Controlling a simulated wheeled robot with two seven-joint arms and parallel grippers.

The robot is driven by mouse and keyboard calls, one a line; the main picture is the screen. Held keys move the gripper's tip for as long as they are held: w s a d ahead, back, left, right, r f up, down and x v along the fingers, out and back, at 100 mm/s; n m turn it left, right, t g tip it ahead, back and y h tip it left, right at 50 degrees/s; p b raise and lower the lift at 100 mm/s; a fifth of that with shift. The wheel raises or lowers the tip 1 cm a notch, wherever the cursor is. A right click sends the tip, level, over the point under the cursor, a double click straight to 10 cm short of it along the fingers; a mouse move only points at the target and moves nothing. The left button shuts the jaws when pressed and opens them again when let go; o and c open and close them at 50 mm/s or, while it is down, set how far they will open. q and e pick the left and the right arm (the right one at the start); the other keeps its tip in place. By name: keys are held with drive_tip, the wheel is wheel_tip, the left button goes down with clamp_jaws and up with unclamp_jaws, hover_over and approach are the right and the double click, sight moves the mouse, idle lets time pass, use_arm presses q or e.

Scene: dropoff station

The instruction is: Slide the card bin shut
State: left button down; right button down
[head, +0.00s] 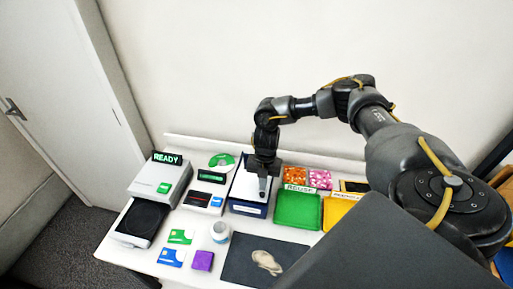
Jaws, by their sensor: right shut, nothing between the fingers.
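The card bin looks to be the dark blue and white box (247,209) near the middle of the table. Its light inside or top shows behind a dark blue front. My right gripper (262,190) points down over the right part of this box, shut with nothing in it. I cannot tell whether its fingertips touch the box. The gripper and wrist hide part of the box's back and right side, so how far it stands open is unclear. My left gripper is not in view.
Left of the box are a card device (203,200) and a READY machine (157,180). A green tray (297,211) and a yellow tray (339,211) stand to the right. In front are a white jar (220,231), a purple block (203,261), cards (171,257) and a dark mat (238,264).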

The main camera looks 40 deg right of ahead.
drive_tip(key=shift+s+d, duration=0.25)
drive_tip(key=shift+d, duration=0.15)
wheel_tip(320, 180, up, 6)
drive_tip(key=shift+w+a+f+p, duration=0.1)
drive_tip(key=shift+w+f+p, duration=0.1)
drive_tip(key=shift+p, duration=0.15)
drive_tip(key=shift+r, duration=0.15)
drive_tip(key=shift+d, duration=0.2)
